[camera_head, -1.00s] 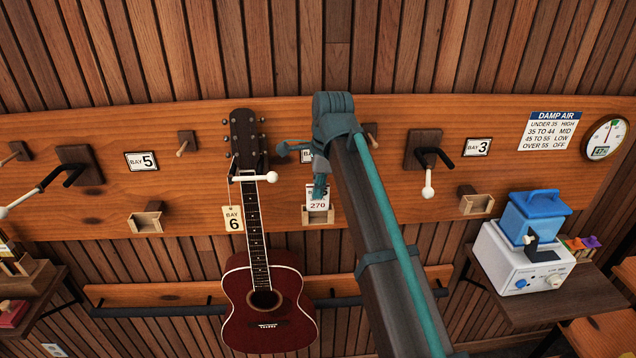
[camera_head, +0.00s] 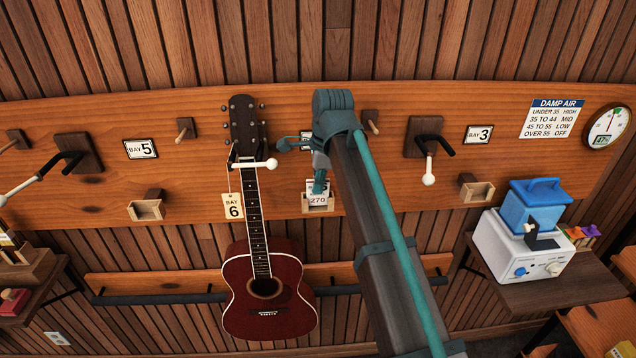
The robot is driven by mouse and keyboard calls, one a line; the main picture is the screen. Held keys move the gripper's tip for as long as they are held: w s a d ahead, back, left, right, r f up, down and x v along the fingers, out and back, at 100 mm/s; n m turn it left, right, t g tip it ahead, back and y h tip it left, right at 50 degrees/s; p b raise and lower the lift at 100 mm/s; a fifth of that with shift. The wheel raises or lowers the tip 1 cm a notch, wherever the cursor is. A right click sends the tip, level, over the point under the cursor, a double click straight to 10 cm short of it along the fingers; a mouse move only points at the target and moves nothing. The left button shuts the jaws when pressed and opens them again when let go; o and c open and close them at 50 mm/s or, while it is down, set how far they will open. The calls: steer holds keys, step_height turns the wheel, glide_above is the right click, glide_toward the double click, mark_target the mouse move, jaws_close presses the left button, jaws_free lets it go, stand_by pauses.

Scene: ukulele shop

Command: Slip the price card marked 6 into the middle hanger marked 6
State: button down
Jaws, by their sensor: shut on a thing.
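The price card (camera_head: 318,199) is white and reads 270 in red; its upper part is covered by my gripper. My gripper (camera_head: 319,186) is shut on the card's top and points down. The middle card holder (camera_head: 317,209) is a small wooden box on the orange board, right of the ukulele neck. The card's lower edge is at the holder's mouth, seemingly inside it; the exact depth is hard to tell. A bay label (camera_head: 305,139) above is mostly hidden behind my arm.
A dark red ukulele (camera_head: 266,290) hangs from the middle hanger (camera_head: 254,164), close left of my gripper. Empty holders sit left (camera_head: 146,210) and right (camera_head: 476,190). A white and blue device (camera_head: 530,240) stands on the right shelf.

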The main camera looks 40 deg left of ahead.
steer(key=c, duration=1.2)
jaws_free()
steer(key=shift+r, duration=0.1)
